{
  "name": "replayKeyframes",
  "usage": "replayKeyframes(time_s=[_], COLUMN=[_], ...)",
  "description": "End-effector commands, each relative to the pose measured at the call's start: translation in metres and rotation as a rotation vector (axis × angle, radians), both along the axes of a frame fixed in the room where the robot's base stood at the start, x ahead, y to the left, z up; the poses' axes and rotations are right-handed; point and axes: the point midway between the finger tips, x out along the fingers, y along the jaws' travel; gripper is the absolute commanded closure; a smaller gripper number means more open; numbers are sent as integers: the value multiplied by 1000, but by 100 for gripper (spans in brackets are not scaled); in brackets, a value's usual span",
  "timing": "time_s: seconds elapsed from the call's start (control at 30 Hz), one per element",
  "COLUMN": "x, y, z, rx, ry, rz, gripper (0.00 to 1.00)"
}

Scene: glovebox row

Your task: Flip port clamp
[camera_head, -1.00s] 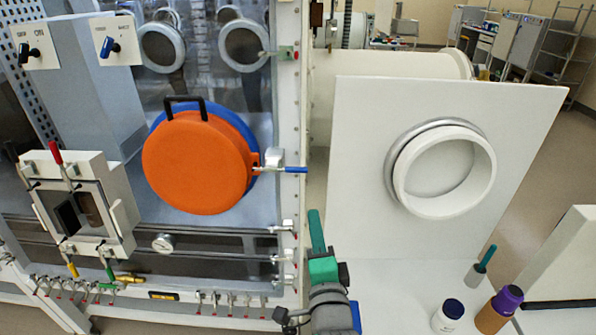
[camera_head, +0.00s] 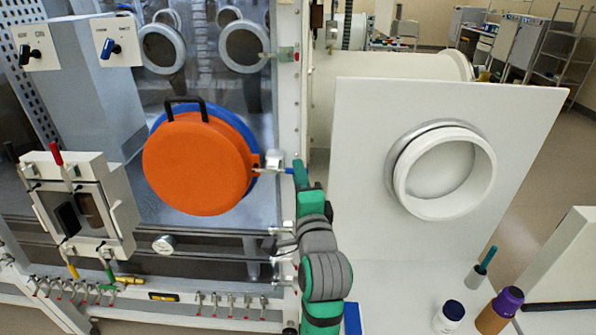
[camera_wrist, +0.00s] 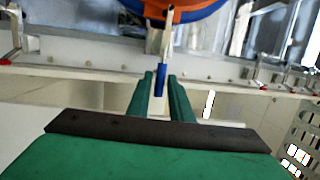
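The port clamp has a blue handle (camera_wrist: 160,82) on a metal stem and sits at the right edge of the orange round port cover (camera_head: 195,165). In the head view the handle (camera_head: 289,170) is mostly hidden behind my green fingers. My gripper (camera_head: 300,173) is at the handle's end. In the wrist view my gripper (camera_wrist: 162,80) is open, its two green fingers on either side of the blue handle with a gap showing on each side. The orange cover, with a black top handle (camera_head: 184,101), lies over a blue ring.
A white panel with a round port (camera_head: 444,172) stands to the right. A white bottle (camera_head: 449,317) and a purple-capped brown bottle (camera_head: 499,311) stand at lower right. A white frame post (camera_head: 293,100) runs beside the clamp. A small hatch box (camera_head: 85,205) is at left.

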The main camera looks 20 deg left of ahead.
Motion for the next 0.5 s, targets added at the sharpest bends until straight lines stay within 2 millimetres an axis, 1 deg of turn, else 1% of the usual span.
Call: replayKeyframes(time_s=[0.1, 0.2, 0.5], x=[10, 14, 16], y=[5, 8, 8], z=[1, 1, 1], rx=[0, 0, 0], ry=[-1, 0, 0], rz=[0, 0, 0], gripper=[81, 81, 81])
